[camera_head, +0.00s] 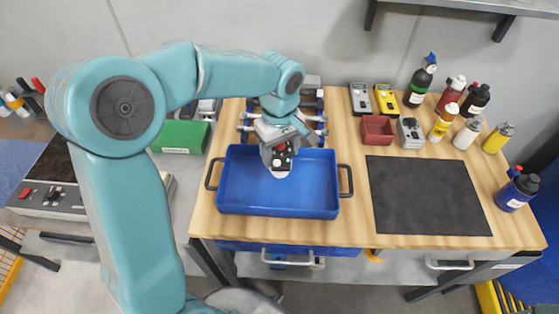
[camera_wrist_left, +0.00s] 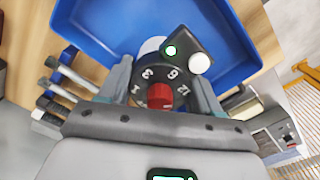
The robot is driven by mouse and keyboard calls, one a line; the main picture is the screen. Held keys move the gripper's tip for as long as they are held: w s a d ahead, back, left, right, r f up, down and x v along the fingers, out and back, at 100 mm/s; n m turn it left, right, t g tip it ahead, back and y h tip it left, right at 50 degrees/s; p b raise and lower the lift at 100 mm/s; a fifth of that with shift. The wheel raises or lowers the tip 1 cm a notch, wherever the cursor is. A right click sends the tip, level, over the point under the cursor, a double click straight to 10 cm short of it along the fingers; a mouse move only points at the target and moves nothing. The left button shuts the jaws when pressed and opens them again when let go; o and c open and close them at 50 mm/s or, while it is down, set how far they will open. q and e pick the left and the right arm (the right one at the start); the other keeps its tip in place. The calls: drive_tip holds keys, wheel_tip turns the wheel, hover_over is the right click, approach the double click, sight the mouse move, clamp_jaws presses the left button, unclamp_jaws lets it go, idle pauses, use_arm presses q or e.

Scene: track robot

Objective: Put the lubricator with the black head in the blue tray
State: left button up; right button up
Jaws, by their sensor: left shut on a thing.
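The lubricator with the black head (camera_head: 281,159) has a dial with numbers, a red knob and a white body below. My left gripper (camera_head: 276,147) is shut on it and holds it over the back middle part of the blue tray (camera_head: 330,204). In the left wrist view the black head (camera_wrist_left: 190,62) sits between the two fingers of the gripper (camera_wrist_left: 163,90), with the tray (camera_wrist_left: 232,35) behind it. I cannot tell whether the lubricator touches the tray floor. The tray is otherwise empty where it shows. My right gripper is not in view.
Tools on a rack (camera_head: 313,118) stand behind the tray. A black mat (camera_head: 425,195) lies to its right, with a small red bin (camera_head: 377,130) behind the mat. Several bottles (camera_head: 447,120) stand at the back right. A green box (camera_head: 180,137) is at the left.

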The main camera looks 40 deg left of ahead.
use_arm(q)
wheel_tip(320, 180, down, 4)
drive_tip(key=shift+f, duration=0.1)
drive_tip(key=shift+s, duration=0.1)
drive_tip(key=shift+f+b, duration=0.15)
drive_tip(key=shift+b, duration=0.15)
drive_tip(key=o, duration=1.2)
